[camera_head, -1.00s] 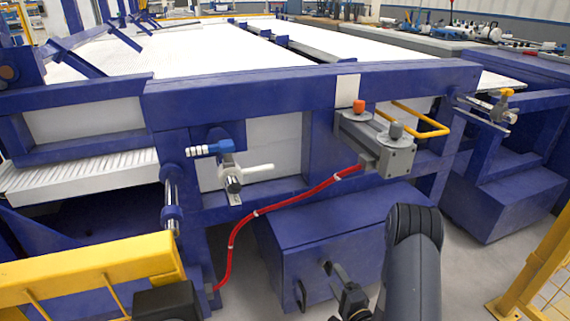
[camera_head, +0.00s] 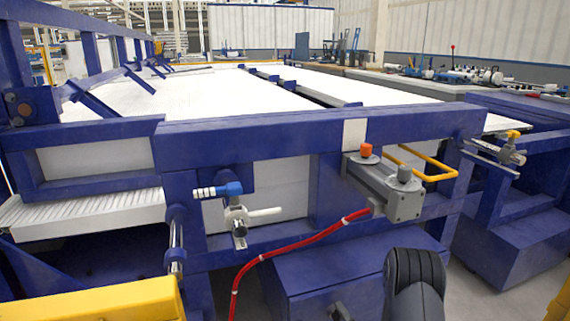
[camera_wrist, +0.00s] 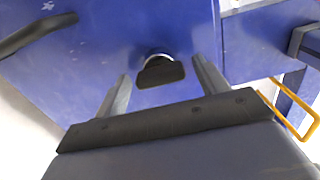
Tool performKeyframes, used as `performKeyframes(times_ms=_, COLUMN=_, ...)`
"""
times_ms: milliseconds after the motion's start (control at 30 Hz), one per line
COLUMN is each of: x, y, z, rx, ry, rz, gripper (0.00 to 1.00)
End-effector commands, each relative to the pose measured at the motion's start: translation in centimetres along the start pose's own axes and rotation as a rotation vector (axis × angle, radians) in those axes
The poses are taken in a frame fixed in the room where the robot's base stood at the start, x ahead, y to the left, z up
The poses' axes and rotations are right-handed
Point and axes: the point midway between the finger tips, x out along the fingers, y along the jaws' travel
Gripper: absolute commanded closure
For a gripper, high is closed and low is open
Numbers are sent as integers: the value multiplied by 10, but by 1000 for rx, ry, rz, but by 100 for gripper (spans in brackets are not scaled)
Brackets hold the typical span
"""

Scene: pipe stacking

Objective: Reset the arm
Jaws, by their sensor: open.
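My arm (camera_head: 414,285) rises at the bottom of the head view, right of centre. My gripper (camera_wrist: 162,67) shows in the wrist view with its two grey fingers apart. A black knob-like part (camera_wrist: 161,73) on a blue surface shows between the fingers. I cannot tell how far it is from them, and nothing appears held.
The blue machine frame (camera_head: 270,130) fills the middle, with a red hose (camera_head: 300,246) and a grey cylinder unit (camera_head: 385,188) in front. A blue cabinet (camera_head: 300,285) is low ahead. A yellow rail (camera_head: 90,300) stands at lower left. Grey floor lies at right.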

Motion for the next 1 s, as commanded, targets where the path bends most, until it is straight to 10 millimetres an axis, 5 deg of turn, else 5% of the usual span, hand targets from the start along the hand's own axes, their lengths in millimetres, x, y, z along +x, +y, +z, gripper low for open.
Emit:
performKeyframes(times_ms=567, x=-101, y=-1, z=-1, rx=5, ry=6, rz=3, gripper=31)
performKeyframes(times_ms=1000, x=-22, y=2, z=1, rx=-4, ry=-3, rz=-5, gripper=31)
